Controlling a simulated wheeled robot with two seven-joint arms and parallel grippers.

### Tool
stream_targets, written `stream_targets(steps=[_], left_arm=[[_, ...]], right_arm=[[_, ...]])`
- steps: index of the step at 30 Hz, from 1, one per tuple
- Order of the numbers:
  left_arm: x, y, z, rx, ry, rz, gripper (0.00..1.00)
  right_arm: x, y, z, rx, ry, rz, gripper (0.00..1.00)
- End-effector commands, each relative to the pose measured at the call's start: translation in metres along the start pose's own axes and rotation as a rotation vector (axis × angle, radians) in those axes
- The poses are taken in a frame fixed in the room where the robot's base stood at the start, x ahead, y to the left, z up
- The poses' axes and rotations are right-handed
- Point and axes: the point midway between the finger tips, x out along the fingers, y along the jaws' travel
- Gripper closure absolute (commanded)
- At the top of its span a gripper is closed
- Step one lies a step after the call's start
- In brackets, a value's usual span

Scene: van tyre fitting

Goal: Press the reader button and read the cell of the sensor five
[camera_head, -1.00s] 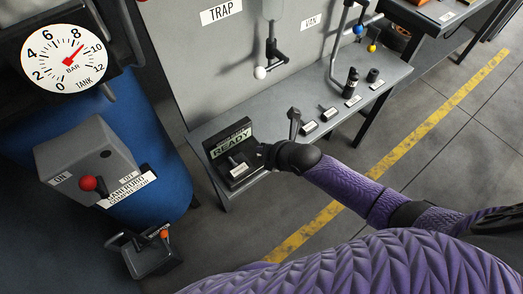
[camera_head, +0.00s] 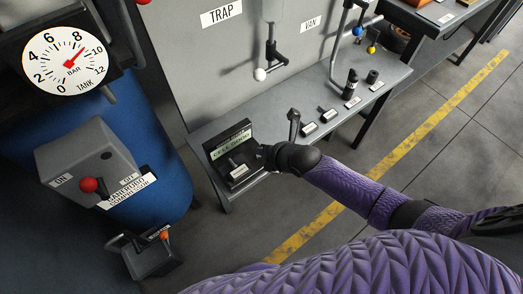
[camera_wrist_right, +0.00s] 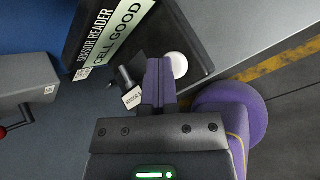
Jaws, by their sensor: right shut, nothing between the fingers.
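The sensor reader (camera_head: 217,152) stands at the near left end of the grey bench, its display reading "CELL GOOD"; the same words show in the right wrist view (camera_wrist_right: 118,45). A small dark sensor (camera_wrist_right: 124,76) with a white label lies on the reader's base; its number is partly hidden and not legible. The round white button (camera_wrist_right: 176,65) is beside my right fingertips. My right gripper (camera_wrist_right: 160,65) is shut and empty over the reader base, close to the button; I cannot tell whether it touches. In the head view my right gripper (camera_head: 264,154) is at the reader's right side. My left gripper is not in view.
A compressor box (camera_head: 88,160) with a red knob and a blue tank (camera_head: 165,185) stand left. Floor right of the bench is clear.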

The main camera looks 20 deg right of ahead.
Motion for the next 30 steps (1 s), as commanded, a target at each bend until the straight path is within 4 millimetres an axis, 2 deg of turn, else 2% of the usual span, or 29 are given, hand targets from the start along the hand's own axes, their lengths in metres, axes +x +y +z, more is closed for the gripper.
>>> stream_targets(steps=[6,17,30], left_arm=[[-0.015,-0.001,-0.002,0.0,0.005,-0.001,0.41],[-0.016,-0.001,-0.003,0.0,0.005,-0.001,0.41],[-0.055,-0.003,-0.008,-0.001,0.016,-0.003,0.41]], right_arm=[[-0.011,0.008,0.009,-0.002,-0.001,-0.001,1.0],[-0.012,0.009,0.009,-0.001,-0.001,0.0,1.0],[-0.042,0.031,0.032,-0.002,-0.003,0.001,1.0]])
